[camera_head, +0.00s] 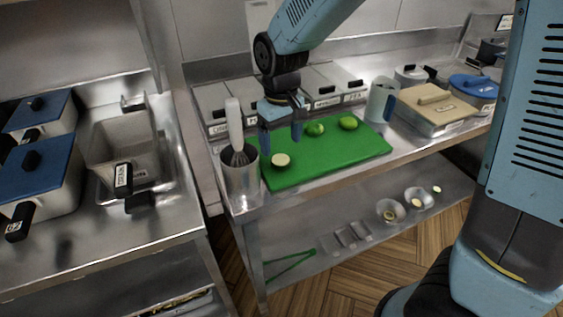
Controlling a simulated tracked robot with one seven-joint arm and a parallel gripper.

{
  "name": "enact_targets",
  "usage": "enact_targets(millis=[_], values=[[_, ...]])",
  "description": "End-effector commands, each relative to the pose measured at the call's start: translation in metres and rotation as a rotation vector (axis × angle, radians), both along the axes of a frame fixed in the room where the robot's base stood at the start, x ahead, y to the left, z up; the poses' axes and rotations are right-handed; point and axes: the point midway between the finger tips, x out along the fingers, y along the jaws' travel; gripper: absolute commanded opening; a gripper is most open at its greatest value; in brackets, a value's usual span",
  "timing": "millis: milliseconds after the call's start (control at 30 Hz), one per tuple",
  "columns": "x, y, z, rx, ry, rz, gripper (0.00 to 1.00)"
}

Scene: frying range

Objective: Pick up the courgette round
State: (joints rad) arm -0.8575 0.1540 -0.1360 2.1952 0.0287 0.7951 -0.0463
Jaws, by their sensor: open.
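The courgette round (281,160), pale on its cut top with a dark green edge, lies on the green cutting board (340,161) near its left end. My gripper (282,140) is open and points down over the left part of the board. Its two blue-grey fingers are apart, with nothing seen between them. The round shows just below the fingers in the picture. I cannot tell how high the fingertips are above it. Two green lime-like pieces, one in the middle (315,129) and one to the right (348,123), lie farther back on the board.
A metal container (240,182) with a white-handled whisk (235,126) stands close left of the board. Lidded containers (213,108) line the back. A jug (380,101) and a beige-lidded box (434,108) stand right. Small bowls (390,211) sit on the lower shelf.

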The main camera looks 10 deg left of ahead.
Motion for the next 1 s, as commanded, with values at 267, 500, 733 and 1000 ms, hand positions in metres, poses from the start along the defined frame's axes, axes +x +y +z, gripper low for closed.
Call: enact_targets(millis=[267,500,733,1000], values=[[-0.003,0.0,-0.025,-0.002,0.002,-0.001,0.84],[-0.003,0.0,-0.051,-0.001,0.001,0.0,0.84],[-0.003,0.001,-0.054,0.001,-0.001,-0.001,0.84],[-0.003,0.001,-0.054,0.001,-0.001,0.0,0.64]])
